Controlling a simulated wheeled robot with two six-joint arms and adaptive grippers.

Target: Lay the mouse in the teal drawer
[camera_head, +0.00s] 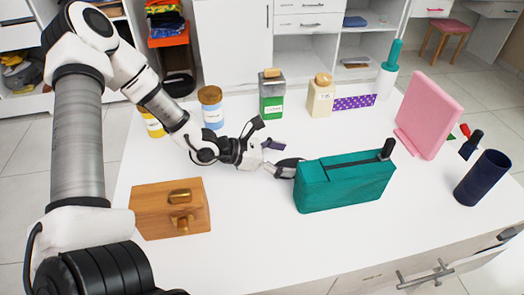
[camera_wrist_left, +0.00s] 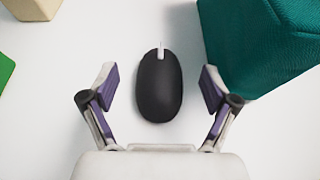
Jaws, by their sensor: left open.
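The mouse (camera_wrist_left: 159,86) is a black oval with a pale grey wheel strip, lying on the white tabletop. In the left wrist view it sits between the open fingers of my left gripper (camera_wrist_left: 157,88), with a gap on each side. In the head view my left gripper (camera_head: 275,157) is low over the table, just left of the teal drawer box; I cannot make out the mouse there. The teal drawer box (camera_head: 343,188) has a dark slit along its top and a dark knob at its right end. It also shows in the left wrist view (camera_wrist_left: 260,45). My right gripper is not in view.
A wooden box (camera_head: 150,212) with brass handles stands at front left. Jars and bottles (camera_head: 271,100) line the back. A pink panel (camera_head: 430,115) and navy cup (camera_head: 482,180) stand at right. The table in front of the teal box is clear.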

